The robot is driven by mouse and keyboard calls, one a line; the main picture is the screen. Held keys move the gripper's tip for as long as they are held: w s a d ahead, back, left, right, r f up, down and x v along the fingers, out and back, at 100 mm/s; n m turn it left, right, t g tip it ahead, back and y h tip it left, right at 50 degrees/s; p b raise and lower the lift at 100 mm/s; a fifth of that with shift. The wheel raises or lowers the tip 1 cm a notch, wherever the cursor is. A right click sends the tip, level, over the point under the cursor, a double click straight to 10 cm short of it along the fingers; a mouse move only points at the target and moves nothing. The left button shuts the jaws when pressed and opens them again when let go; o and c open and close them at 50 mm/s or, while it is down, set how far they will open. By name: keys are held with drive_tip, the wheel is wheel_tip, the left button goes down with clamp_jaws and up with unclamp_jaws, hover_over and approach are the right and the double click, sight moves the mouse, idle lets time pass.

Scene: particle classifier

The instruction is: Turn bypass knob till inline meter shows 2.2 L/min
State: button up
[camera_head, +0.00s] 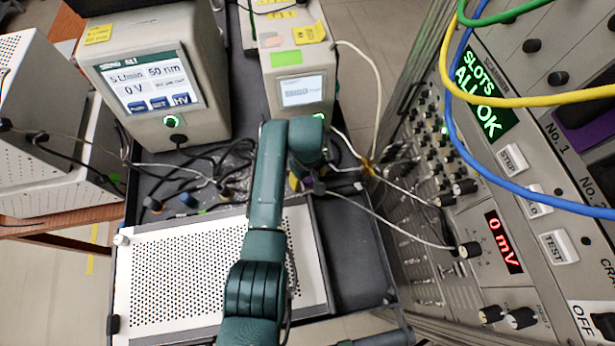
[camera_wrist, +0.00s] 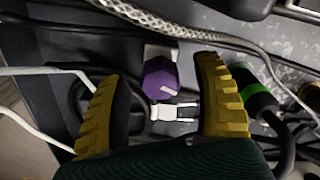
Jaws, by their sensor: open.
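A purple knob (camera_wrist: 158,80) with a white pointer line sits between my gripper's fingers in the wrist view. The pointer slants toward the lower right. My gripper (camera_wrist: 163,70) is open, with one yellow ribbed finger on each side of the knob and gaps visible between. In the head view, my gripper (camera_head: 306,186) is over the cart behind the perforated box, and a bit of the purple knob (camera_head: 319,187) shows beside it. A small white instrument (camera_head: 302,60) has a lit screen whose reading is too small to read. I cannot tell whether it is the inline meter.
An instrument (camera_head: 160,85) at the back left shows "5 L/min", "50 nm" and "0 V". A perforated white box (camera_head: 180,270) fills the cart's front. Cables and tubes surround the gripper. A rack panel (camera_head: 500,210) with "0 mV" display stands right. A green-banded connector (camera_wrist: 258,95) is near the right finger.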

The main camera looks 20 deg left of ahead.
clamp_jaws()
drive_tip(key=shift+r+m+p, duration=0.1)
drive_tip(key=shift+m+p, duration=0.5)
drive_tip(key=shift+p, duration=0.05)
drive_tip(key=shift+f+m, duration=0.2)
drive_tip(key=shift+m, duration=0.3)
unclamp_jaws()
drive_tip(key=shift+r, duration=0.1)
wheel_tip(320, 180, up, 12)
